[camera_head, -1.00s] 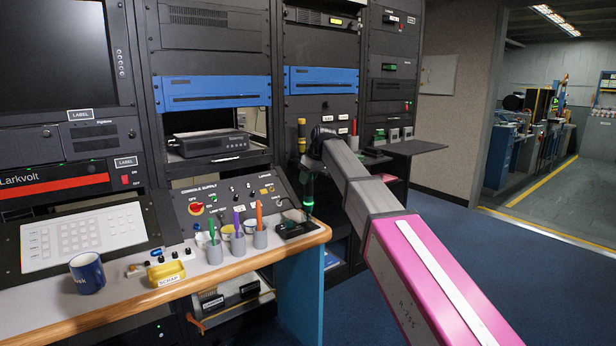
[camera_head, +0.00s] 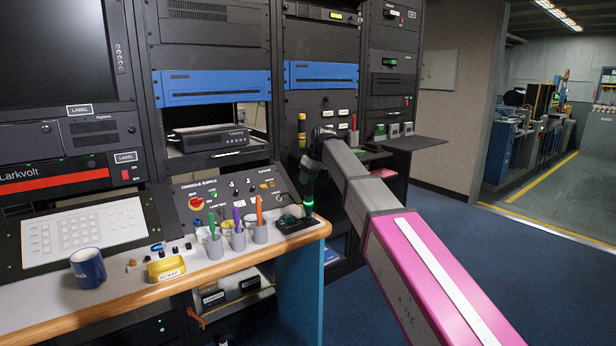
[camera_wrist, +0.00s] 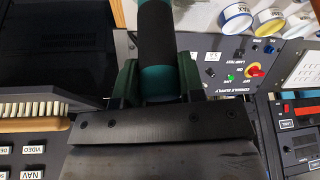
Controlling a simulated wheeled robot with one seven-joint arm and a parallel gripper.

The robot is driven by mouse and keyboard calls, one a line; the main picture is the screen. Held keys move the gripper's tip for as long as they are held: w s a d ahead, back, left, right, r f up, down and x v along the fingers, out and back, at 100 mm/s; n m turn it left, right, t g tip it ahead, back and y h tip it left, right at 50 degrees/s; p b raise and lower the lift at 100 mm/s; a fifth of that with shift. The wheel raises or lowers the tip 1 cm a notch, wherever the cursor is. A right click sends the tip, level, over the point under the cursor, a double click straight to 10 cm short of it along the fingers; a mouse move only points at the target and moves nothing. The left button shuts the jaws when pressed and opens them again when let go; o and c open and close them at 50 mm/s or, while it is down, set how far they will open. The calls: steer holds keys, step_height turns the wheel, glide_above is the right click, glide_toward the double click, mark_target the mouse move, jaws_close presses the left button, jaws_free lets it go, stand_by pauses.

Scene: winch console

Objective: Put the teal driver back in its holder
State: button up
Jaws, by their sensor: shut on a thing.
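My gripper (camera_wrist: 158,82) is shut on the teal driver (camera_wrist: 154,72), whose handle has a black sleeve and teal parts. The handle runs up out of the top of the wrist view, so its far end is hidden.
Three grey cups (camera_head: 260,234) with green, purple and orange pens stand left of my gripper. A yellow scrap tray (camera_head: 166,270) and blue mug (camera_head: 88,268) are further left. The console supply panel (camera_head: 225,195) is behind. A brush (camera_wrist: 32,109) shows in the wrist view.

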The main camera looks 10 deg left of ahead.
steer(key=shift+f, duration=0.1)
steer(key=o, duration=1.2)
steer(key=v, duration=1)
steer(key=s+d+f+m+h, duration=0.1)
steer(key=s+d+f+m, duration=0.2)
steer(key=d+f, duration=0.95)
steer(key=s+d+f+m+h, duration=0.15)
steer(key=d+f+m, duration=0.25)
steer(key=d+f, duration=0.85)
steer(key=s+d+f+m+g+h, duration=0.1)
steer(key=s+d+f+m, duration=0.2)
steer(key=s+d+f, duration=0.5)
steer(key=s+d+f+m, duration=0.3)
steer(key=s+d+f, duration=0.5)
steer(key=s+f, duration=0.3)
step_height(320, 180, down, 3)
steer(key=shift+r+g+h, duration=0.2)
steer(key=shift+g+h, duration=0.15)
steer(key=shift+g, duration=0.05)
